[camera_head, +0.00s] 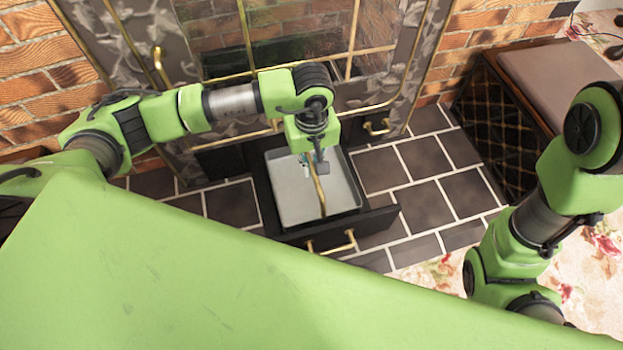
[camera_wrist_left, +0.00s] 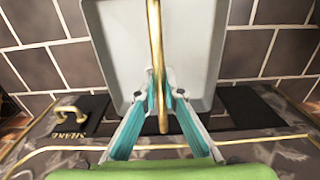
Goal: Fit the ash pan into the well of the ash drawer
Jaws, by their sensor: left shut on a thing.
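The ash pan (camera_head: 290,193) is a shallow light-grey tray with a brass bar handle (camera_head: 318,190) across its middle. It lies over the pulled-out black ash drawer (camera_head: 379,219) and hides most of the well. I cannot tell whether it rests in the well or hangs just above it. My left gripper (camera_head: 314,166) is over the pan, shut on the brass handle. The left wrist view shows the teal fingers (camera_wrist_left: 160,92) on either side of the bar, with the pan (camera_wrist_left: 112,40) beneath. My right arm is at the right; its gripper is out of view.
The stove front with brass trim (camera_head: 278,128) stands right behind the drawer. The drawer front has a brass handle (camera_head: 333,244). Dark tiles (camera_head: 420,160) lie clear to the right. A dark cabinet (camera_head: 500,115) stands at the far right.

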